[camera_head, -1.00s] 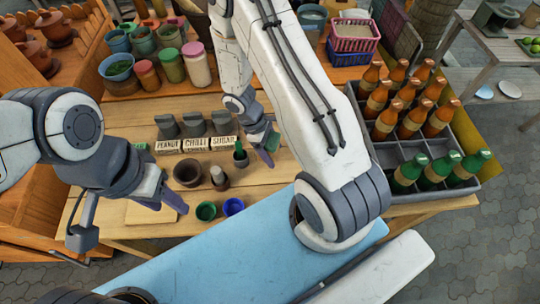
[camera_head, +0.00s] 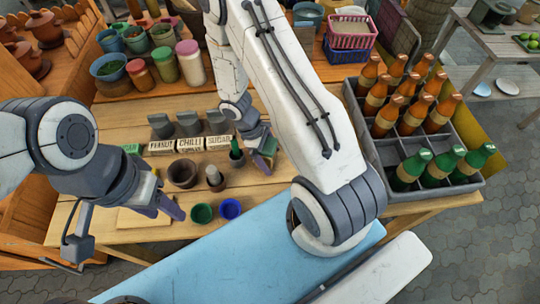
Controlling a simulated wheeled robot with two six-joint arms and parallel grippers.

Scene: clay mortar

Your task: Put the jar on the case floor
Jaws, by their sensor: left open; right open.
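Several jars stand at the back left: a red-lidded jar (camera_head: 140,77), a green-lidded jar (camera_head: 164,66) and a pink-lidded jar (camera_head: 190,65). I cannot tell which one the task means. The grey divided case (camera_head: 470,190) stands at the right, with orange-brown bottles (camera_head: 409,118) and green bottles (camera_head: 441,167) in its compartments. My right gripper (camera_head: 264,160) is open, low over the table, just right of a small dark-green bottle (camera_head: 236,149). I cannot tell whether they touch. My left gripper (camera_head: 172,207) is open and empty near the table's front edge, left of the small cups.
A brown clay mortar (camera_head: 183,174), a small cup with a pestle-like piece (camera_head: 214,178), a green cup (camera_head: 202,213) and a blue cup (camera_head: 231,209) stand mid-table. Labelled blocks (camera_head: 190,145) stand behind them. Pink and blue baskets (camera_head: 348,36) stand at the back. My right arm hides the table between.

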